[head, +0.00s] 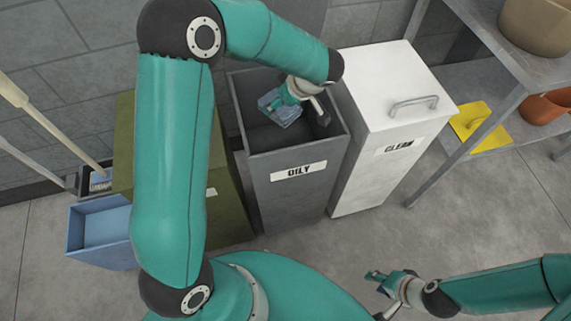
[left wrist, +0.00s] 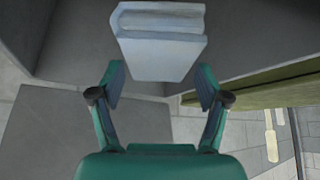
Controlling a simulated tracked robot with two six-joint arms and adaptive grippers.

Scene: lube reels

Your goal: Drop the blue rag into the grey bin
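The blue rag (head: 281,108) is a pale blue folded cloth inside the mouth of the grey bin (head: 298,190), which is labelled OILY and has an open top. My left gripper (left wrist: 160,70) is over that opening, pointing down into it. In the left wrist view its two fingers are spread, and the rag (left wrist: 165,42) shows just beyond the tips with gaps beside it. I cannot tell whether the rag touches the bin's floor. My right gripper (head: 376,296) is open and empty above the floor at the lower right.
A white bin (head: 362,165) labelled CLEAN with a handled lid stands right of the grey bin. An olive bin (head: 228,208) and a blue tub (head: 98,228) are on the left. A metal shelf (head: 480,118) with pots and a yellow item (head: 484,130) is at right.

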